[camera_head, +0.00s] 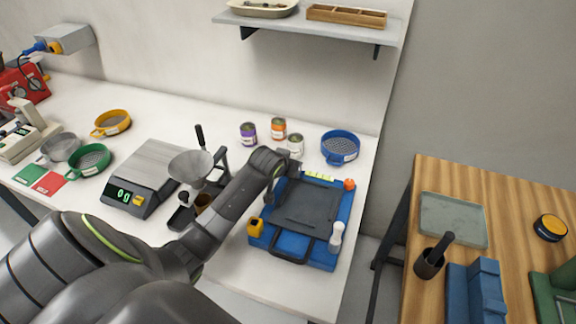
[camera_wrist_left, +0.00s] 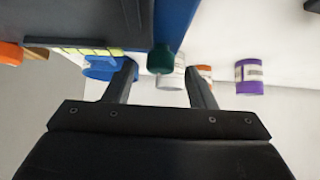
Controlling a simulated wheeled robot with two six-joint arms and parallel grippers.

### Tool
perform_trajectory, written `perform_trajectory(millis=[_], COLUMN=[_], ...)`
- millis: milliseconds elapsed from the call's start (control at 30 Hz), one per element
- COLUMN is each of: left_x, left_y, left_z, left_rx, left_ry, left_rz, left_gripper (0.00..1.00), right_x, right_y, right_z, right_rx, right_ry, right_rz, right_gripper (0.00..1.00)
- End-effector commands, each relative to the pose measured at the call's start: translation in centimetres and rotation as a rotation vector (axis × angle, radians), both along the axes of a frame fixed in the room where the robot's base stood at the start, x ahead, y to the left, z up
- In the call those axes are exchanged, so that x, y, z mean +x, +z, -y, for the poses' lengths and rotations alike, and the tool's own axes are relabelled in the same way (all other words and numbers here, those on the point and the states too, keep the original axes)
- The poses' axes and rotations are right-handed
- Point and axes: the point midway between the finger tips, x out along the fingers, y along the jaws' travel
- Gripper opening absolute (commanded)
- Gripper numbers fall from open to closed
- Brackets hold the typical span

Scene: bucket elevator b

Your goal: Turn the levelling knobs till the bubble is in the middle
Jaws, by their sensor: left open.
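A blue instrument (camera_head: 330,262) with a dark grey top tray (camera_head: 312,204) stands near the right end of the white bench. It has an orange knob (camera_head: 349,184) at its back right, a yellow knob (camera_head: 255,227) at front left and a white knob (camera_head: 336,237) at front right. In the left wrist view, a dark green knob (camera_wrist_left: 160,58) stands between the fingers of my open left gripper (camera_wrist_left: 163,75), which appears not to touch it. The arm hides this corner in the head view. A yellow strip (camera_head: 318,176) lies along the back edge. I cannot make out a bubble. My right gripper is out of view.
Several small jars, one purple-labelled (camera_head: 248,133), and a blue sieve (camera_head: 340,147) stand behind the instrument. A scale (camera_head: 141,181) and a metal funnel (camera_head: 191,166) are to its left. A gap separates the bench from the wooden table (camera_head: 440,182).

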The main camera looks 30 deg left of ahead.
Motion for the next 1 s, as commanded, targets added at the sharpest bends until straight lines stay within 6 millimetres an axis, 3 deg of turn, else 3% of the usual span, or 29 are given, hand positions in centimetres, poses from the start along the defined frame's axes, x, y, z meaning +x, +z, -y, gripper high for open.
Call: perform_trajectory(millis=[500,833,1000], left_x=[0.83,0.81,0.82], left_y=[-0.93,-0.92,-0.89], left_z=[-0.19,-0.19,-0.17], left_rx=[0.000,0.000,0.000], left_ry=[0.000,0.000,0.006], left_rz=[0.000,0.000,-0.001], left_gripper=[0.50,0.09,0.06], right_x=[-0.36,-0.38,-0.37], right_y=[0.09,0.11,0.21], right_z=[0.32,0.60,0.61], right_rx=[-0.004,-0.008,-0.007], right_ry=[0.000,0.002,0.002], right_rz=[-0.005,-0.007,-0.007], right_gripper=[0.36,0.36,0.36])
